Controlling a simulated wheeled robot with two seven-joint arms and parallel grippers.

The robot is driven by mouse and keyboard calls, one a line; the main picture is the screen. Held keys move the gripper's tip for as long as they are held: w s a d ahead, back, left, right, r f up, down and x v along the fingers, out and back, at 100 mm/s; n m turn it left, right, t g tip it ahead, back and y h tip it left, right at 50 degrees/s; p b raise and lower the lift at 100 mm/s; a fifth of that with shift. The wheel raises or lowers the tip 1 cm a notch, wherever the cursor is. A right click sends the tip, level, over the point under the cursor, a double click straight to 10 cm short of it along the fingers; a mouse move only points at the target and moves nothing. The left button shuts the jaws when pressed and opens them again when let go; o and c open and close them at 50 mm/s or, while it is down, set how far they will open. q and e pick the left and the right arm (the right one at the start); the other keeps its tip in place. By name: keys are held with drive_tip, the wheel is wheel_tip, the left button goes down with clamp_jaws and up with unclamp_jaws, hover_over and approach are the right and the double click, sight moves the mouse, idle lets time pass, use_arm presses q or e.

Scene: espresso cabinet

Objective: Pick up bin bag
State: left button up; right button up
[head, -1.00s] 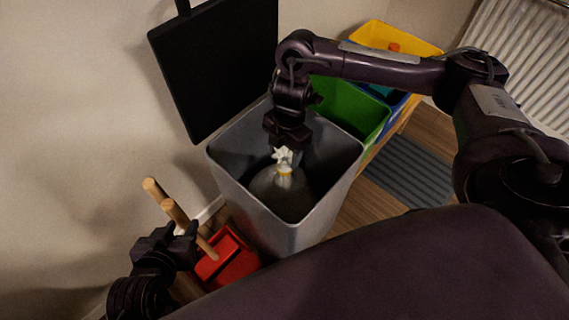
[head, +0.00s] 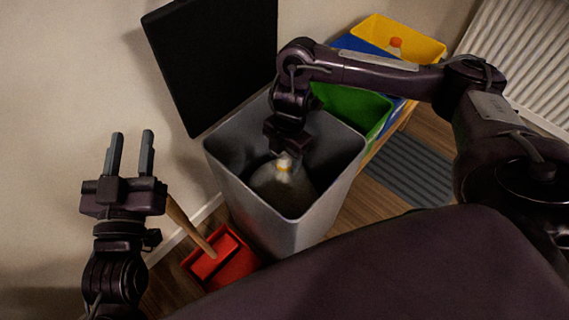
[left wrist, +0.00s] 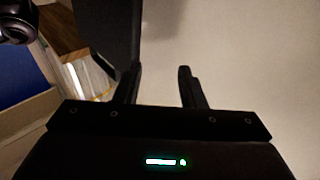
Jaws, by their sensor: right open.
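The bin bag (head: 279,188) is a pale translucent sack with a yellow tie around its neck. It sits inside the tall grey bin (head: 305,231) in the head view. My right gripper (head: 285,156) points down into the bin at the knotted top of the bag. Its fingers are around or just at the knot, which they partly hide. My left gripper (head: 131,153) is raised left of the bin, its two fingers apart and pointing up, with nothing between them. Its fingers also show apart and empty in the left wrist view (left wrist: 158,88).
The bin's black lid (head: 212,62) stands open against the wall. A red dustpan (head: 222,262) with a wooden handle is on the floor left of the bin. Green (head: 352,110) and yellow (head: 400,40) boxes stand behind, and a grey mat (head: 400,168) lies right.

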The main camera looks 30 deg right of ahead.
drive_tip(key=shift+a+f+b, duration=0.1)
drive_tip(key=shift+f+b, duration=0.35)
drive_tip(key=shift+f, duration=0.4)
use_arm(q)
wheel_tip(320, 180, up, 8)
drive_tip(key=s+a+t+h, duration=0.1)
drive_tip(key=t, duration=0.3)
drive_tip(key=shift+s+h, duration=0.35)
drive_tip(key=shift+h, duration=0.05)
drive_tip(key=shift+a, duration=0.1)
use_arm(e)
drive_tip(key=shift+c, duration=0.4)
clamp_jaws()
drive_tip(key=shift+r, duration=0.1)
